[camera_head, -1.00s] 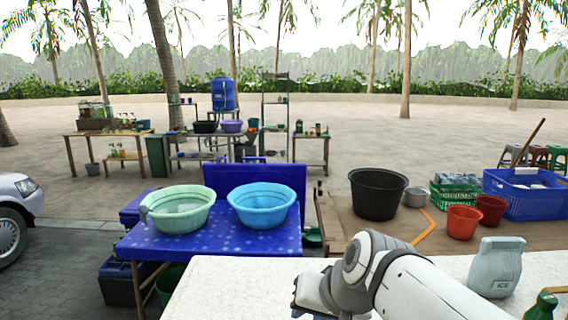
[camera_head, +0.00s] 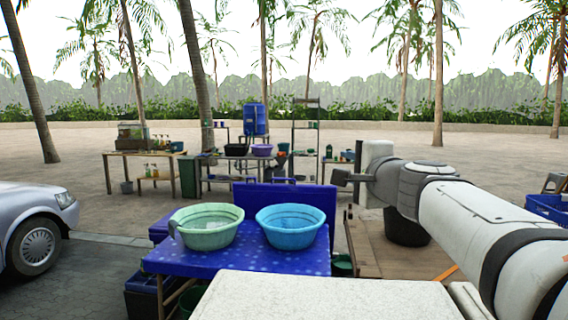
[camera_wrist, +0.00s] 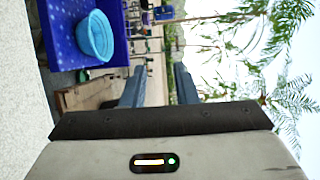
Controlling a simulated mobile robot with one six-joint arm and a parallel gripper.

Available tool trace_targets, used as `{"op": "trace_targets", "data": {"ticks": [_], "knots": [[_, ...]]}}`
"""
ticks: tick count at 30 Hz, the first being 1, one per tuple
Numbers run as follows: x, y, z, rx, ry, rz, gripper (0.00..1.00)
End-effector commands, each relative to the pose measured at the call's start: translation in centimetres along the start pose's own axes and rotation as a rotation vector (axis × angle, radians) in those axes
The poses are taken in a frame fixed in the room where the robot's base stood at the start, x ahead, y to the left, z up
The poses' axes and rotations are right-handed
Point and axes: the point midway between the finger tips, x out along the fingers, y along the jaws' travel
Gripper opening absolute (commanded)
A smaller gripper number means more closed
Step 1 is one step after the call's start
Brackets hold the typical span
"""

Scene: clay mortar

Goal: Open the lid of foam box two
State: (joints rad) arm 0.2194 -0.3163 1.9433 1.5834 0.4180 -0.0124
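A white, speckled flat top (camera_head: 330,296) fills the bottom middle of the head view. It looks like foam, but I cannot tell whether it is the lid of foam box two; no label shows. A narrow white piece (camera_head: 470,300) lies at its right end. The pale speckled surface also shows along the left edge of the wrist view (camera_wrist: 15,80). My gripper (camera_head: 342,178) is raised above and beyond this top, pointing left in the head view. In the wrist view its two fingers (camera_wrist: 160,82) are apart with nothing between them.
A blue table (camera_head: 240,262) with a green basin (camera_head: 208,228) and a light blue basin (camera_head: 290,226) stands just beyond. A black tub (camera_head: 405,230) is partly behind my arm. A car (camera_head: 35,225) is at the left. Open paving lies behind.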

Motion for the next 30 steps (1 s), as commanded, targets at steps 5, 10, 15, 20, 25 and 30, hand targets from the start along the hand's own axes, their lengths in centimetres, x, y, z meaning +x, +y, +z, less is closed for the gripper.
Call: {"op": "trace_targets", "data": {"ticks": [5,10,15,20,25,30], "knots": [[3.0,0.1,0.1,0.000,-0.003,0.004,0.27],[4.7,0.1,0.0,-0.001,-0.001,0.002,0.27],[5.2,0.1,0.0,-0.002,0.000,0.002,0.27],[5.2,0.1,0.0,-0.002,0.000,0.002,0.27],[5.1,0.1,0.0,-0.002,0.000,0.002,0.15],[5.1,0.1,-0.1,-0.002,0.001,0.002,0.01]]}}
